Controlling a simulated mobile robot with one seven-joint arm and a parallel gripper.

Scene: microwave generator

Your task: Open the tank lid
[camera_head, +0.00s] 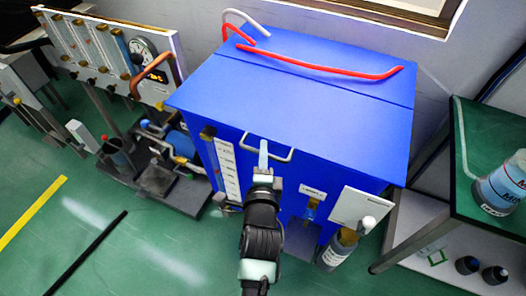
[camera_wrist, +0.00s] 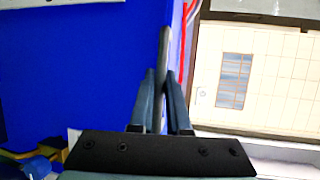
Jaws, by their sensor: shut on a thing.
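The blue tank (camera_head: 285,205) stands in the middle of the head view. Its blue lid (camera_head: 300,110) lies flat on top, and no gap shows along its front edge. A pale metal handle (camera_head: 284,157) sticks out at the lid's front edge. My gripper (camera_head: 263,160) reaches the left part of this handle from the front. In the wrist view, the fingers of my gripper (camera_wrist: 163,85) are closed around the grey handle bar (camera_wrist: 164,48). The fingers hide part of the handle.
Red tubing (camera_head: 320,68) and a white pipe (camera_head: 245,17) lie on the tank's rear top. A gauge panel (camera_head: 110,55) stands at the left. A green-topped table (camera_head: 485,140) with a bottle (camera_head: 503,185) stands at the right. Another bottle (camera_head: 338,250) stands by the tank's front.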

